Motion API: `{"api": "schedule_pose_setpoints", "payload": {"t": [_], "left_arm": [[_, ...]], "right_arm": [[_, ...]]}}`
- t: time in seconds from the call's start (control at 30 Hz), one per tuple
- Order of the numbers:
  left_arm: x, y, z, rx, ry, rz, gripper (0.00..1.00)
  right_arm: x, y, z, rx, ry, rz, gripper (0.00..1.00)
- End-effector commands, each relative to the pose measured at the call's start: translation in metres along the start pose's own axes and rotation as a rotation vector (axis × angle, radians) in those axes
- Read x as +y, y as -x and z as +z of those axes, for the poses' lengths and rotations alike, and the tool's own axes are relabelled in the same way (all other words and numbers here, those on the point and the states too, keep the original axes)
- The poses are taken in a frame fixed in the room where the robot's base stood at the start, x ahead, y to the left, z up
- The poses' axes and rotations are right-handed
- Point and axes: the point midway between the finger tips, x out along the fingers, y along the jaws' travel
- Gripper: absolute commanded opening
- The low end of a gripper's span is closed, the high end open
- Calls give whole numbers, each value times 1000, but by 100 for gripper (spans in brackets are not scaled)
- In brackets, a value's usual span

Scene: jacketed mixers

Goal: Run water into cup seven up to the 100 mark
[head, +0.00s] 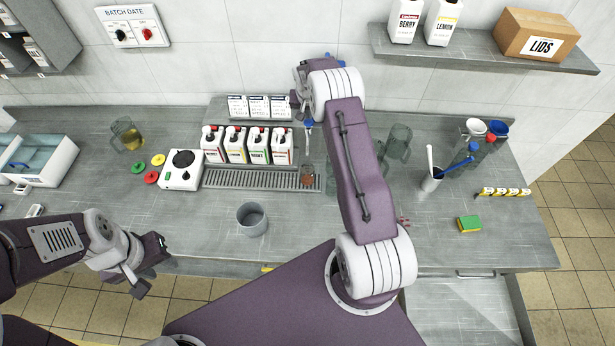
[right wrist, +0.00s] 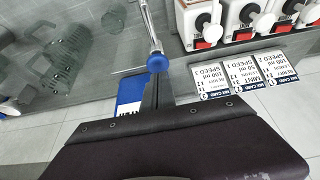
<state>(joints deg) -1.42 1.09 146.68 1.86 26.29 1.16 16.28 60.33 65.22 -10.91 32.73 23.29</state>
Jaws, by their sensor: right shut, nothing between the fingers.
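A clear cup (head: 307,176) with reddish-brown contents stands at the right end of the drip tray (head: 250,179). I cannot read a number or marks on it. Above it is a metal water spout with a blue part (head: 308,124); in the right wrist view this blue knob (right wrist: 157,63) joins the metal tube. My right gripper (right wrist: 154,95) is shut and empty close to the blue knob; contact is unclear. In the head view it is mostly hidden by its wrist. My left gripper (head: 151,266) is open and empty over the counter's front edge.
Several bottles (head: 237,145) and cards (head: 259,107) stand behind the tray. Clear vessels (head: 399,139) and a utensil pot (head: 431,180) are right.

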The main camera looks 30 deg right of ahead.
Motion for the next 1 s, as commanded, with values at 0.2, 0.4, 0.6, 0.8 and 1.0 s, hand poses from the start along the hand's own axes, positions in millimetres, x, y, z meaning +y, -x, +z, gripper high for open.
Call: {"api": "schedule_pose_setpoints", "payload": {"t": [0.2,0.4,0.6,0.8,1.0], "left_arm": [[0,0,0,0,0,0,36],[0,-1,0,0,0,0,36],[0,-6,1,0,0,0,36],[0,-12,1,0,0,0,36],[0,-16,2,0,0,0,36]], "right_arm": [[0,0,0,0,0,0,0],[0,-1,1,0,0,0,0],[0,-7,3,0,0,0,0],[0,-13,5,0,0,0,0],[0,-18,8,0,0,0,0]]}}
